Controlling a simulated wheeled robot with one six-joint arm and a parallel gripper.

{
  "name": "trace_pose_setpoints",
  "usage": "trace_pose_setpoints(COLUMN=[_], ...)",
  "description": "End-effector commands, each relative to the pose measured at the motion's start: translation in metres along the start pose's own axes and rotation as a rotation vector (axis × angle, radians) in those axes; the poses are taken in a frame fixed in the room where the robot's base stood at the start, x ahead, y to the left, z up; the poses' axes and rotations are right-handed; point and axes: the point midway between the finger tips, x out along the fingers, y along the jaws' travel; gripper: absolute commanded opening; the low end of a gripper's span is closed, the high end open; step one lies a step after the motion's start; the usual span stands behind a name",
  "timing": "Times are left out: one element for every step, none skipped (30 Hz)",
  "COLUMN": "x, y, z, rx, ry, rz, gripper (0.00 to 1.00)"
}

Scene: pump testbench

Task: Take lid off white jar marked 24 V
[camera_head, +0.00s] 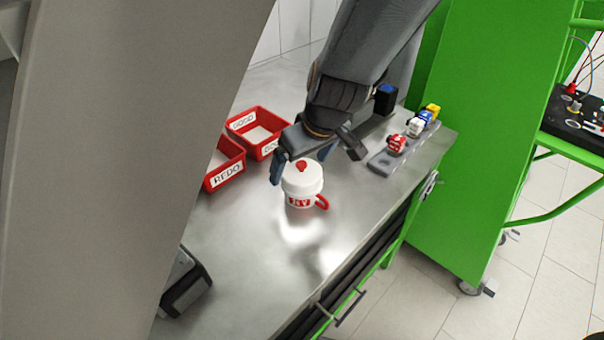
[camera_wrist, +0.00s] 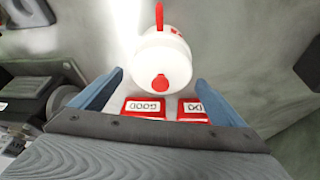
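The white jar (camera_head: 299,201), with a red label reading 24 V and a red handle, stands upright on the metal bench. Its white lid (camera_head: 303,180) with a red knob (camera_head: 302,165) sits on top. In the wrist view the lid (camera_wrist: 158,57) and knob (camera_wrist: 160,82) face the camera, and the red handle (camera_wrist: 159,15) shows beyond. My gripper (camera_head: 314,161) is open, with its blue fingers spread wide at the jar's top, just behind it in the head view. In the wrist view the fingers (camera_wrist: 159,82) lie either side of the lid, with visible gaps.
Red trays marked GOOD (camera_head: 264,152) and REDO (camera_head: 240,176) stand left of the jar. A grey holder (camera_head: 379,162) with red, white, blue and yellow pieces lies right. A dark device (camera_head: 186,288) sits at the front left. The bench (camera_head: 262,245) before the jar is clear.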

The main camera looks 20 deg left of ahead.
Motion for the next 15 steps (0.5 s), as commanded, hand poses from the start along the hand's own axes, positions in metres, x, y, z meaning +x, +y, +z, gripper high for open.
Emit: trace_pose_setpoints(x=[-0.0001,-0.0001,-0.0001,-0.0001,-0.0002,-0.0002,-0.0002,-0.0002,-0.0002,-0.0002,-0.0003,-0.0003,-0.0003,-0.0004,-0.0008], y=[0.0,0.0,0.0,0.0,0.0,0.0,0.0,0.0,0.0,0.0,0.0,0.0,0.0,0.0,0.0], z=[0.0,0.0,0.0,0.0,0.0,0.0,0.0,-0.0001,-0.0001,-0.0001,-0.0001,-0.0001,-0.0001,-0.0001,-0.0003], rx=[0.0,0.0,0.0,0.0,0.0,0.0,0.0,0.0,0.0,0.0,0.0,0.0,0.0,0.0,0.0], ry=[0.0,0.0,0.0,0.0,0.0,0.0,0.0,0.0,0.0,0.0,0.0,0.0,0.0,0.0,0.0], rz=[0.0,0.0,0.0,0.0,0.0,0.0,0.0,0.0,0.0,0.0,0.0,0.0,0.0,0.0,0.0], gripper=[0.85,0.8,0.73,0.68,0.63,0.59,0.59,0.59,0.59,0.59,0.59,0.59,0.59,0.59,0.59])
